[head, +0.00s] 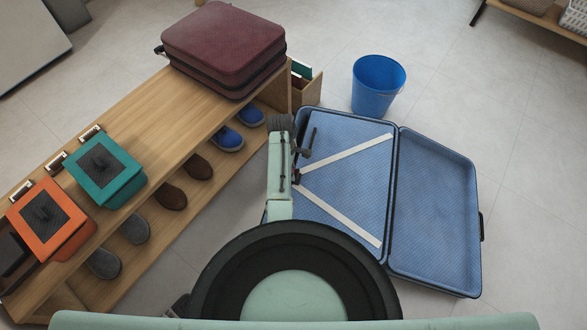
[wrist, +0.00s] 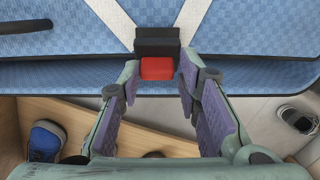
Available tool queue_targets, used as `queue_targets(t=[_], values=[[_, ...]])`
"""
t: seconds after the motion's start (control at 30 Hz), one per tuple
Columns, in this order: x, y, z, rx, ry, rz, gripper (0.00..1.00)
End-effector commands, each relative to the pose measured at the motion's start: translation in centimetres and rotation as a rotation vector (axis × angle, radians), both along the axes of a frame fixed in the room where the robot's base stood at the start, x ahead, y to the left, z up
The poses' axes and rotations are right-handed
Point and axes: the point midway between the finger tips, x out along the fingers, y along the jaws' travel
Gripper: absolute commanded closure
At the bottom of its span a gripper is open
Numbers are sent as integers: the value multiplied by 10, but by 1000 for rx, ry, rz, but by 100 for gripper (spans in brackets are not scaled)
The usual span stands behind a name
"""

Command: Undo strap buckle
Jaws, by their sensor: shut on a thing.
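The strap buckle (wrist: 158,40) is a black block with a red part (wrist: 157,68) on its near side. Two pale straps, an upper one (head: 350,157) and a lower one (head: 342,217), meet in a V at the buckle over the open blue suitcase (head: 435,200). My gripper (head: 305,155) is at the suitcase's left edge. In the wrist view my gripper (wrist: 158,70) has its fingers on either side of the red part, shut on it. The black body lies just beyond the fingertips.
A wooden shoe bench (head: 150,105) stands left of the suitcase, with a maroon suitcase (head: 225,45), a teal box (head: 120,185) and an orange box (head: 65,235) on top. Several shoes sit on its lower shelf. A blue bucket (head: 377,85) stands behind. Floor at right is clear.

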Motion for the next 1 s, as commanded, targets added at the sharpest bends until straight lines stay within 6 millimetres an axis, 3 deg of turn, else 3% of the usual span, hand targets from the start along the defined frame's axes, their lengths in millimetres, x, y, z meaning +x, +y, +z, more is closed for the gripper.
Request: queue_targets(t=[0.03,0.5,1.0], values=[[9,3,6,-45,-10,6,97],[16,29,1,-452,89,6,97],[19,42,2,-671,145,5,97]])
